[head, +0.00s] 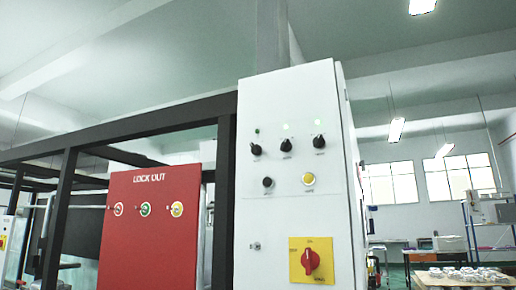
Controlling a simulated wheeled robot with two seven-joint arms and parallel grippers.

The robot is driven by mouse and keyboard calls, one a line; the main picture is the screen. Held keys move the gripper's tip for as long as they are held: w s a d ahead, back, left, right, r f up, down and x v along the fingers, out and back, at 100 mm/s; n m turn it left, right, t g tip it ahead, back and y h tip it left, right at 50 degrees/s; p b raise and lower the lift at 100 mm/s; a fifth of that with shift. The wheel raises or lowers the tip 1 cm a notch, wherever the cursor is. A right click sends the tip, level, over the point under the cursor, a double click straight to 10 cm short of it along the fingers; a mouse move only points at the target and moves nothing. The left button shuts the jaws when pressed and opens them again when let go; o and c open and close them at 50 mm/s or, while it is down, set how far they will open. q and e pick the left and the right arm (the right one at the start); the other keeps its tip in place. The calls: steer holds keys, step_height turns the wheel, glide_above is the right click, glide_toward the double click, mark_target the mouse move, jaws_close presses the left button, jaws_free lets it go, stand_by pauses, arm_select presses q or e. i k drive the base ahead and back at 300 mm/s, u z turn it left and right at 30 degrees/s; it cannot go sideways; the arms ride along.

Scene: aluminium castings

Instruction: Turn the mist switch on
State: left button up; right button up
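A white control cabinet (275,215) stands in front of me in the head view. Its upper row holds three black rotary knobs: a left knob (255,149), a middle knob (286,145) and a right knob (319,141). Small green marks or lamps sit above them. Below are a dark button (267,182) and a yellow button (308,179). Lower down, a red rotary switch (311,261) sits on a yellow plate. The labels are too small to read, so I cannot tell which control is the mist switch. Neither of my grippers is in view.
A red LOCK OUT panel (150,230) with several keyed switches stands left of the cabinet. A dark metal frame (120,132) runs behind it. At the lower right, a table holds several shiny castings (462,277). Windows and benches are farther back.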

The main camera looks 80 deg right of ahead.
mark_target(256, 149)
steer(key=z, duration=2)
steer(key=k, duration=0.15)
